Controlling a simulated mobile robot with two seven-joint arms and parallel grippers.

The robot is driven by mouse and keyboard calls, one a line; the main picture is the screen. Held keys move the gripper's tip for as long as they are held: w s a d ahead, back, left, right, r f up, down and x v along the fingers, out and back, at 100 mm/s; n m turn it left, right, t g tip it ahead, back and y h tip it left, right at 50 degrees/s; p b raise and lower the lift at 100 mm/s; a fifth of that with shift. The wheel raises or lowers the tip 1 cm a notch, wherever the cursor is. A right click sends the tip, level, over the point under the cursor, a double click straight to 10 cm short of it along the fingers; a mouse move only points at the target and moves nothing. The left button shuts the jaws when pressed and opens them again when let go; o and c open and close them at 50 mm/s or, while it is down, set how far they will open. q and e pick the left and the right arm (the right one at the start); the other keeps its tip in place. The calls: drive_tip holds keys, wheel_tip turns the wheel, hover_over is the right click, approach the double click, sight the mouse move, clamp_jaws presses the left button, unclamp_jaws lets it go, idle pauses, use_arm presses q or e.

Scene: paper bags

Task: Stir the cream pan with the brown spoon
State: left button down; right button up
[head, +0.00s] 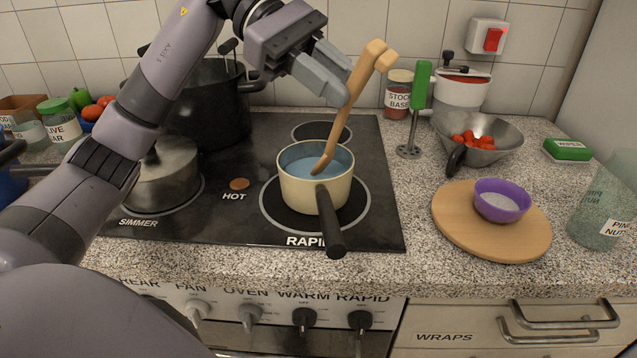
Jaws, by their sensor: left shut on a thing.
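The cream pan (310,192) stands on the RAPID burner of the black hob, with its black handle pointing toward the front. It holds a bluish liquid (296,165). The brown spoon (340,132) leans in the pan, its lower end in the liquid and its forked upper end up and to the right. My left gripper (345,84) comes in from the upper left and is shut on the brown spoon near its upper part, above the pan. The gripper fingers partly cover the spoon. My right gripper is not in view.
A large dark pot (205,110) and a lidded pan (163,178) stand left on the hob (235,222). To the right are a stock base jar (397,95), a green-handled tool (421,85), a colander (500,136) of red pieces and a purple bowl (502,200) on a round board (460,232).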

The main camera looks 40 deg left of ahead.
sight(353, 69)
use_arm(q)
drive_tip(key=shift+s+d+r+p, duration=0.3)
drive_tip(key=shift+d+r+p, duration=0.25)
drive_tip(key=shift+r, duration=0.3)
drive_tip(key=shift+s+d+r+p, duration=0.25)
drive_tip(key=shift+d+r+p, duration=0.25)
drive_tip(key=shift+r, duration=0.4)
drive_tip(key=shift+s+d+r+p, duration=0.3)
drive_tip(key=shift+d+r+p, duration=0.25)
drive_tip(key=shift+r, duration=0.3)
wheel_tip(353, 69, up, 5)
drive_tip(key=p, duration=0.4)
